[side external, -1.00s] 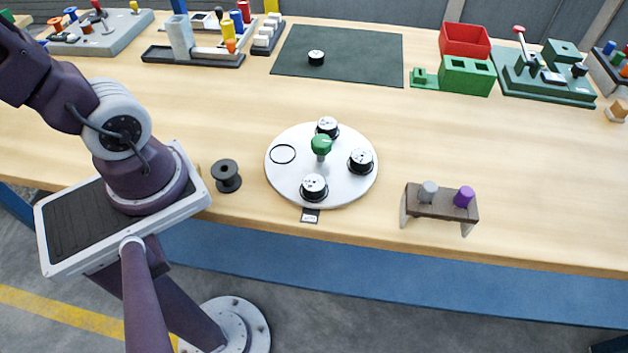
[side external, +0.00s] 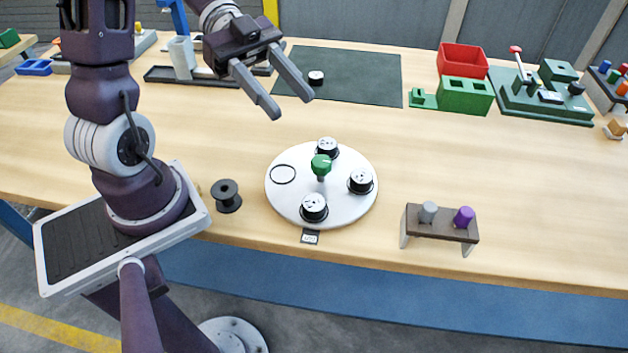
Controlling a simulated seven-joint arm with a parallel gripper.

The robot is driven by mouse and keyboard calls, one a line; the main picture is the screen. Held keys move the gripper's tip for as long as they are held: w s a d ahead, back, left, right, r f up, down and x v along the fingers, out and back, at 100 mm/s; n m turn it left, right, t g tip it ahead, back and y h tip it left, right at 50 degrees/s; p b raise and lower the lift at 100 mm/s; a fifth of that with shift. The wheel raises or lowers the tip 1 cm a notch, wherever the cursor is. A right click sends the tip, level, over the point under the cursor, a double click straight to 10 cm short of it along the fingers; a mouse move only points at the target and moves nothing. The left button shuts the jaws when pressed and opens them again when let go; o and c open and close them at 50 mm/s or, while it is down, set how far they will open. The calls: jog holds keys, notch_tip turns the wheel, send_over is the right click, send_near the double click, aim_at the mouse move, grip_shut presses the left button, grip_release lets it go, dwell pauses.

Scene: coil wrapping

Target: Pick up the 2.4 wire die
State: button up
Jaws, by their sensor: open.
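Three black dies with white tops stand on a round white turntable (side external: 290,200): a rear die (side external: 327,148), a right die (side external: 361,181) and a front die (side external: 314,208). An empty ring-marked place (side external: 283,174) is at its left. Another black die with a white top (side external: 316,78) sits on the dark mat (side external: 365,75). The size markings are too small to read, so I cannot tell which die is 2.4. My gripper (side external: 291,106) is open and empty, above the table between the mat and the turntable.
A green knob (side external: 321,166) rises from the turntable's centre. A black spool (side external: 226,195) stands to its left. A brown stand with grey and purple pegs (side external: 440,227) is at the right. Red (side external: 462,59) and green (side external: 466,97) boxes stand behind. The table's right middle is clear.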

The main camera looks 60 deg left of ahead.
send_near(314, 203)
jog(key=x, duration=0.2)
jog(key=shift+d, duration=0.4)
jog(key=shift+d+f, duration=0.25)
jog(key=shift+f, duration=0.1)
jog(key=x, duration=0.6)
jog(key=shift+w+d+f, duration=0.1)
jog(key=shift+d, duration=0.15)
grip_shut()
